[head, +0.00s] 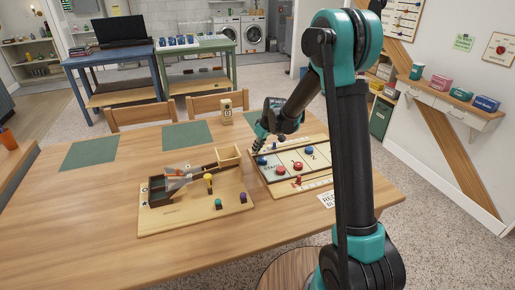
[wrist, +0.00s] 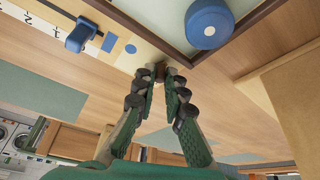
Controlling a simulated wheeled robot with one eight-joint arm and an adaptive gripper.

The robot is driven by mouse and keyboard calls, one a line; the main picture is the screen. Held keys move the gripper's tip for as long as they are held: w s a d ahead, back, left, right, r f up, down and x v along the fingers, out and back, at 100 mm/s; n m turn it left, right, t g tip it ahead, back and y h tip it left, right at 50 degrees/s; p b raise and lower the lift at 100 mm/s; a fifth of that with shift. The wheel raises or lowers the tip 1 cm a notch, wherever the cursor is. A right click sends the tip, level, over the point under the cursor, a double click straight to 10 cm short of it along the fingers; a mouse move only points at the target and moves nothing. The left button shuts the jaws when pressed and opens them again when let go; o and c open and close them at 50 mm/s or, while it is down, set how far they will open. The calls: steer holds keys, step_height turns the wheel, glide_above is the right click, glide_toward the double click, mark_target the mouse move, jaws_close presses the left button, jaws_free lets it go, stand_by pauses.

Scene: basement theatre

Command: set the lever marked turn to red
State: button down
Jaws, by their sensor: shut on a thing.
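The game board (head: 263,177) lies on the table with red and blue pucks on it. A blue lever (wrist: 82,36) sits on a white strip (wrist: 45,20) with marks and blue spots in the wrist view. A small red piece (head: 298,181) stands on the board's near strip. I cannot read which part is marked turn. My gripper (wrist: 160,75) is at the board's far left corner, also seen in the head view (head: 256,150). Its fingers are closed around a small brown piece (wrist: 160,69) at the board's edge; the fingers hide most of it.
A blue puck (wrist: 209,24) is close to my fingers in the wrist view. Left of the board stands a wooden ramp toy (head: 195,210) with small pegs. A wooden block (head: 226,112) stands behind. Green mats (head: 90,153) lie flat on the table; the table's left front is clear.

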steer(key=shift+a, duration=0.1)
steer(key=shift+a+m+t, duration=0.3)
steer(key=shift+m, duration=0.8)
steer(key=c, duration=1.6)
jaws_free()
steer(key=v, duration=1.2)
steer(key=shift+a, duration=0.3)
